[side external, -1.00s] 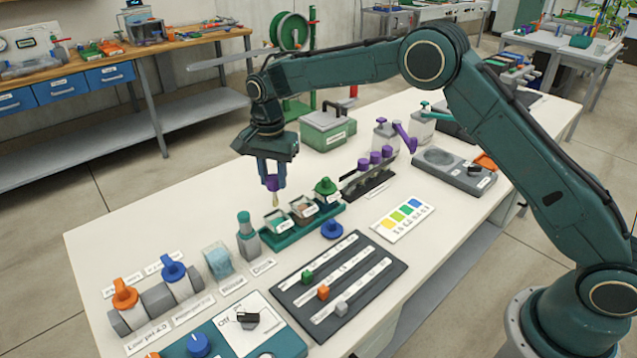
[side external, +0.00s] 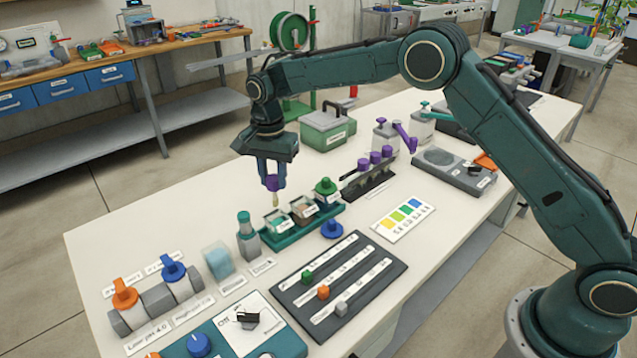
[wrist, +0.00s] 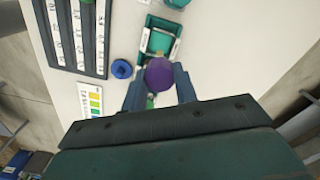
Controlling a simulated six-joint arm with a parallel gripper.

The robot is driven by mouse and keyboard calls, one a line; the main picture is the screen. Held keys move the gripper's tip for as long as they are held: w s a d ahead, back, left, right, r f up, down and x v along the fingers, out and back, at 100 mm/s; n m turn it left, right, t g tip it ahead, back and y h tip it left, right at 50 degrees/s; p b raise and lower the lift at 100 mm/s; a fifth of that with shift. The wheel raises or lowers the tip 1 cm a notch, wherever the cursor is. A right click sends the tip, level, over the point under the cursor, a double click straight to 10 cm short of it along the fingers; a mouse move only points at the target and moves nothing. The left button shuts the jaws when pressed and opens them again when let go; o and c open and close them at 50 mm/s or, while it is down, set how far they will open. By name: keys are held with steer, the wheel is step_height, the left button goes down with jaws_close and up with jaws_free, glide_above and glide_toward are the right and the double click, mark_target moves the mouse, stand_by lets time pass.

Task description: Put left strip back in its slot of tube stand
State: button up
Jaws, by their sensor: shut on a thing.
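My gripper (side external: 271,182) is shut on a strip with a purple cap (side external: 271,185) and a pale yellowish tip (side external: 275,199) that points down. It holds the strip upright above or just behind the left end of the green tray; whether the tip touches anything I cannot tell. In the wrist view the purple cap (wrist: 159,74) sits between my fingers (wrist: 160,90) and hides the strip's lower part. The dark tube stand (side external: 381,181) is to the right of my gripper, behind the tray, and shows three purple caps in it.
The green tray (side external: 290,237) holds open cups and a green-topped piece (side external: 325,187). A blue knob (side external: 331,229), a colour chart (side external: 403,217) and a dark slider board (side external: 285,292) lie in front. A green box (side external: 325,130) stands behind. White table is clear left of my gripper.

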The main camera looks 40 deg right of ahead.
steer(key=shift+r, duration=0.15)
step_height(320, 180, up, 5)
steer(key=shift+r, duration=0.2)
steer(key=d+m, duration=0.6)
steer(key=d, duration=1.9)
steer(key=shift+f, duration=2.75)
steer(key=shift+f, duration=0.1)
step_height(320, 180, down, 8)
steer(key=shift+f, duration=0.15)
